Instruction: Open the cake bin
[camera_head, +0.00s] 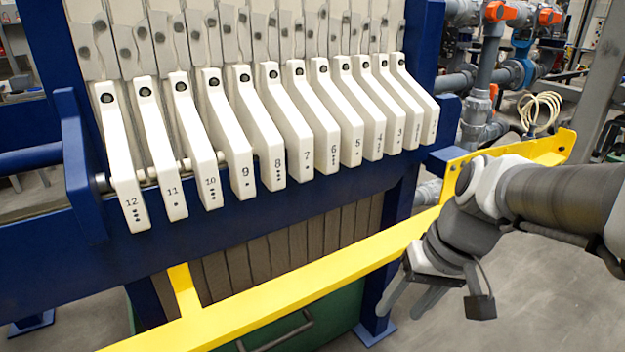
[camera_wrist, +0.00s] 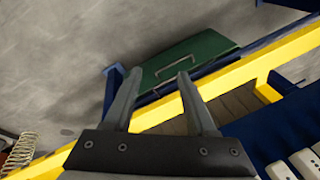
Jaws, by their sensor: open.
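The cake bin (camera_head: 345,318) is green and sits low under the filter press, behind the yellow rail. Its grey bar handle (camera_head: 275,336) shows near the bottom edge in the head view. In the wrist view the green bin (camera_wrist: 205,47) lies beyond my fingertips, with its handle (camera_wrist: 172,68) running slantwise across the front. My gripper (camera_head: 408,303) is at the right of the bin, near the yellow rail. Its two fingers (camera_wrist: 157,73) are apart with nothing between them. It is not touching the handle. Part of the bin is hidden by the rail and the frame.
A yellow rail (camera_head: 310,283) crosses in front of the bin. Blue frame legs (camera_head: 385,260) stand beside it. White numbered plates (camera_head: 262,125) hang above, over brown slats (camera_head: 290,245). Grey pipes with orange valves are at the back right. Bare floor (camera_head: 540,290) lies at the right.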

